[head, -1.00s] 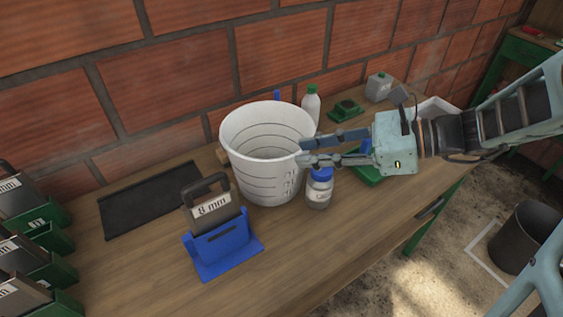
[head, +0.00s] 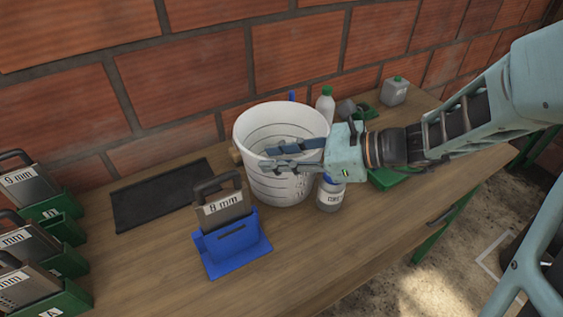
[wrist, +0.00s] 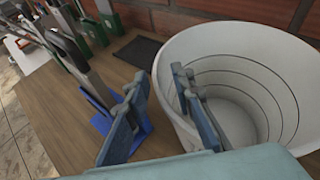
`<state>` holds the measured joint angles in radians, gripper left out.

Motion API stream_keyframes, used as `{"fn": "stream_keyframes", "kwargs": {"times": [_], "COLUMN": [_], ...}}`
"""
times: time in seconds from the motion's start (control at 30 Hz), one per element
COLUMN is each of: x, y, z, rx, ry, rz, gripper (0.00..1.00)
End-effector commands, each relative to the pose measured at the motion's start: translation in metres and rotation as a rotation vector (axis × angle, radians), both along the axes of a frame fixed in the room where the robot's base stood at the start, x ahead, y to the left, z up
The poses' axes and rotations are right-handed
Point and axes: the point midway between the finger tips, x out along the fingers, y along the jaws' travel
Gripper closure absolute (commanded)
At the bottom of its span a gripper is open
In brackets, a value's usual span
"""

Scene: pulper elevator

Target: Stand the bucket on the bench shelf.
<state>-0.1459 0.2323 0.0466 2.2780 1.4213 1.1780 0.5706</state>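The white bucket (head: 283,185) stands upright on the wooden bench top (head: 330,260), with dark rings inside and markings on its outer wall. It also shows in the wrist view (wrist: 245,50), at right. My gripper (head: 265,159) reaches in from the right at rim height. Whether either finger touches the rim, I cannot tell. No separate bench shelf is clearly visible.
A blue stand (head: 235,250) with an 8 mm plate is front-left of the bucket. A blue-capped jar (head: 330,196) is close at its right. A green-capped bottle (head: 325,103) stands behind. A dark mat (head: 165,195) lies left; green holders (head: 60,262) line the left edge.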

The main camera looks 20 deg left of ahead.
Motion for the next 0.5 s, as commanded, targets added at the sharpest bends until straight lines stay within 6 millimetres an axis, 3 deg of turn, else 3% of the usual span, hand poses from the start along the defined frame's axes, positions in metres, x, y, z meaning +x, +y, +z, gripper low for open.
{"fn": "stream_keyframes", "kwargs": {"times": [0.07,0.27,0.5], "x": [0.0001,0.0001,0.0001], "y": [-0.0002,-0.0004,-0.0006], "z": [0.0001,0.0002,-0.0001], "rx": [0.0,0.0,-0.001], "ry": [0.0,0.0,0.0], "rz": [0.0,0.0,0.0], "gripper": [0.78,0.99,1.0]}}
